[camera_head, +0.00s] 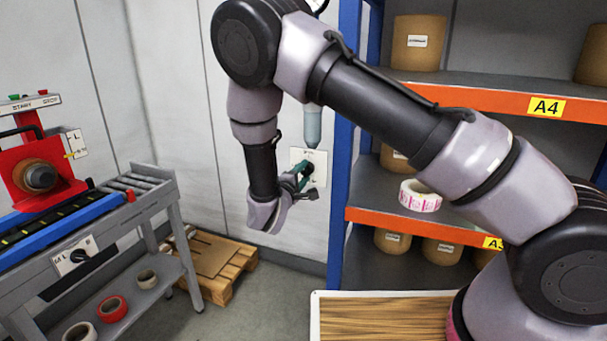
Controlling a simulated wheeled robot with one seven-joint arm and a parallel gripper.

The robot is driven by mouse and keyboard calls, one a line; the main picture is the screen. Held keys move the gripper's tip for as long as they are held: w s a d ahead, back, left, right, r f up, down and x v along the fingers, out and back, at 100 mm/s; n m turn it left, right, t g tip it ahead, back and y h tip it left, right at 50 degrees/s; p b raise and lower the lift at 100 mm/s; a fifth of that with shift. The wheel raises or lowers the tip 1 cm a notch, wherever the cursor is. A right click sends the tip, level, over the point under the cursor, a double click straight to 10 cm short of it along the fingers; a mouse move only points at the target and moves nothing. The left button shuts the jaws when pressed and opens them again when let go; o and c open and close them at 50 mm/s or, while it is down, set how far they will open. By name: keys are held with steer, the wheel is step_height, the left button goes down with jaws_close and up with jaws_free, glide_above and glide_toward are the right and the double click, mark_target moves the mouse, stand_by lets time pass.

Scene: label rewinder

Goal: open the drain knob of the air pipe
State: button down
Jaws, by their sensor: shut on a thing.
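The air pipe (313,126) hangs down the back wall left of the blue shelf post, with a grey-blue rounded lower end. Below it is a white label plate (318,160) on the wall. A dark knob (309,169) shows in front of the plate, partly covered by my gripper. My gripper (304,174), with dark green fingers, reaches to it from the left and is shut on the knob. The fingertips and much of the knob are small and partly hidden, so the knob's turn angle cannot be told.
A blue and orange shelf (440,92) with brown rolls and a pink-white label roll (420,196) stands close on the right. The rewinder bench (90,225) is on the left. A pallet (212,262) lies by the wall. A wood-topped surface (385,318) is at the front.

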steer(key=shift+s+f+m, duration=0.1)
steer(key=shift+m, duration=0.6)
steer(key=shift+c, duration=1.5)
jaws_free()
steer(key=v, duration=1)
steer(key=shift+s+a, duration=0.2)
steer(key=shift+s, duration=0.15)
